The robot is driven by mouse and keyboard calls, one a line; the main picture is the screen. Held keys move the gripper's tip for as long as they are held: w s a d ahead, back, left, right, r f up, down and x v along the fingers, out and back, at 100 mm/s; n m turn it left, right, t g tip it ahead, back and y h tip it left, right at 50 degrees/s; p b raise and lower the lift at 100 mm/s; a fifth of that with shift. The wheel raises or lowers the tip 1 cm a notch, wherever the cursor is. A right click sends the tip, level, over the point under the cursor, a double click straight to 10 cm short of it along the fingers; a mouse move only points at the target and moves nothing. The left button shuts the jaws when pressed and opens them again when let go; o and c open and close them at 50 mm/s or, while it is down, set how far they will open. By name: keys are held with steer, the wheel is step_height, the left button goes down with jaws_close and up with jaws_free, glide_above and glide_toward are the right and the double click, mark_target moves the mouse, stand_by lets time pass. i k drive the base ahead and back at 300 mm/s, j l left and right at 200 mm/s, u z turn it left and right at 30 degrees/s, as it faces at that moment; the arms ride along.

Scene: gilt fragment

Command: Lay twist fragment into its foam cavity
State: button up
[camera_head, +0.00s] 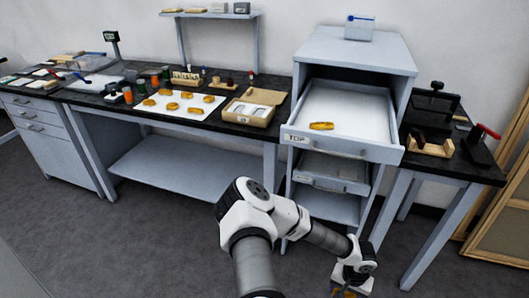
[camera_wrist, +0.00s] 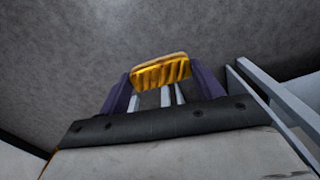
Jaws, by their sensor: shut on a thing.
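My gripper (camera_wrist: 160,84) is shut on a ribbed golden fragment (camera_wrist: 160,72), which spans its two purple fingertips in the wrist view. Another golden fragment (camera_head: 321,126) lies in the open top drawer (camera_head: 352,108), which has a pale lining and a "TOP" label. I cannot make out the cavity shapes in the lining.
A bench carries a white sheet (camera_head: 197,112) with several golden fragments and an open tan box (camera_head: 252,108). Below the top drawer, a second drawer (camera_head: 335,172) is partly out. A side table (camera_head: 440,163) with a wooden stand is on the right. Open floor lies in front.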

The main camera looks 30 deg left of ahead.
mark_target(259, 114)
steer(key=i+j+z, duration=0.15)
steer(key=j, duration=0.75)
steer(key=j+z, duration=0.15)
steer(key=j, duration=1.35)
steer(key=i+j, duration=0.15)
steer(key=j, duration=1.05)
steer(key=i, duration=0.05)
